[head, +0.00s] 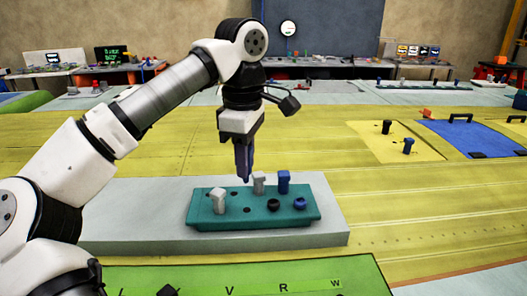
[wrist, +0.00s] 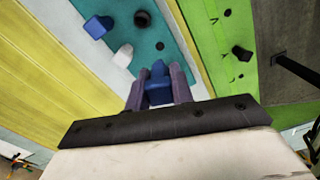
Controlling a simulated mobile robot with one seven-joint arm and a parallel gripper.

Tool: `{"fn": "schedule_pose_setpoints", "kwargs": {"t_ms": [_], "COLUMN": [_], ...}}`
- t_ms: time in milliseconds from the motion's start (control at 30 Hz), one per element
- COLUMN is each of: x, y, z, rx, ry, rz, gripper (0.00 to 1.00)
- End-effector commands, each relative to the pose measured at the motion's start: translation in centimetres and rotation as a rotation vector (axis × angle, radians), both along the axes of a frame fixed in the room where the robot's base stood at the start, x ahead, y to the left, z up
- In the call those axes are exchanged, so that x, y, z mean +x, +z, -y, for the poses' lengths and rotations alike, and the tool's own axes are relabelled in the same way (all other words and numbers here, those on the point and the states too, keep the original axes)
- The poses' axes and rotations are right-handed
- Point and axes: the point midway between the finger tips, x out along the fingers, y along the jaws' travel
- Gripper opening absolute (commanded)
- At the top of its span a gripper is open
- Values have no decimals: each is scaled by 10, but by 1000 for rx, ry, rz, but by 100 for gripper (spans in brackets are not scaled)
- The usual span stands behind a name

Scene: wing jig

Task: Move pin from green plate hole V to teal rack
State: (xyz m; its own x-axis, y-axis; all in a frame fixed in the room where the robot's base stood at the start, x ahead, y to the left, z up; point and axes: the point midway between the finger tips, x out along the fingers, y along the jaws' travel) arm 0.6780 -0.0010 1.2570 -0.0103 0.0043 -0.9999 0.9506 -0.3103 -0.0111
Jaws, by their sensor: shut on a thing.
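My gripper (head: 244,170) points down above the back edge of the teal rack (head: 212,222). In the wrist view my gripper (wrist: 160,88) is shut on a blue pin (wrist: 158,70), which sits between the two purple fingers. The held pin is hard to tell from the fingers in the head view. The rack (wrist: 172,62) holds a light grey pin (head: 218,200), a white pin (head: 259,183), a blue pin (head: 284,182), a black pin (head: 273,205) and a low blue pin (head: 299,203). The lettered green plate (head: 255,275) lies in front, its V mark visible.
The rack stands on a pale grey slab (head: 335,230). A black pin (wrist: 240,53) stands on the green plate in the wrist view. A yellow plate with two pins (head: 395,145) and a blue plate (head: 460,137) lie farther right on the yellow wing surface.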

Motion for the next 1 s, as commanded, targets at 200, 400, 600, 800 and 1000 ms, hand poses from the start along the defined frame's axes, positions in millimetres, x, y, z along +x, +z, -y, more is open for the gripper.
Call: {"fn": "schedule_pose_setpoints", "kwargs": {"t_ms": [200,400,600,800,1000], "x": [0,0,0,0,0], "y": [-13,-33,-55,-65,-64], "z": [-1,-1,-1,-1,0], "rx": [0,0,-1,-1,-1], "ry": [4,2,2,2,1], "rz": [0,0,0,0,0], "gripper": [0,0,0,0,0]}}
